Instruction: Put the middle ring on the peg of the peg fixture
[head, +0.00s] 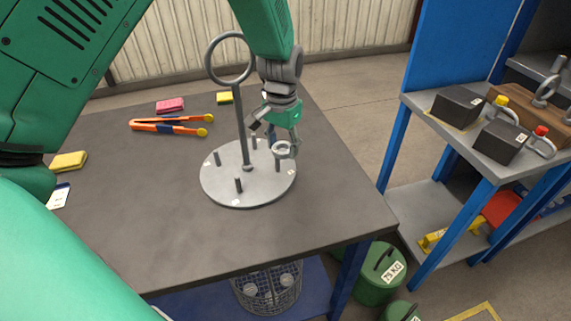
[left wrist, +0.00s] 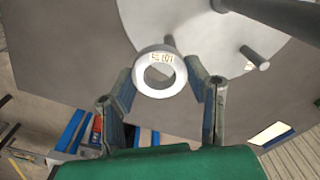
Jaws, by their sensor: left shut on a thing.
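The peg fixture (head: 222,187) is a round grey plate on the table, with several short upright pegs and a tall centre post topped by a large loop. It also shows in the left wrist view (left wrist: 285,30). My left gripper (head: 284,147) is shut on a grey ring (head: 284,155) at the plate's right side. In the left wrist view the ring (left wrist: 160,90) sits between the fingertips, with a label on its rim. A short peg (left wrist: 168,41) shows just beyond the ring, partly hidden by it. The ring looks above the plate and not around a peg. My right gripper is not in view.
Orange tongs (head: 165,126), a pink block (head: 170,105) and yellow blocks (head: 69,161) lie on the table's left and back. A wire basket (head: 270,290) stands below. A blue-framed shelf (head: 490,170) with dark blocks is at right. The table front (head: 150,240) is clear.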

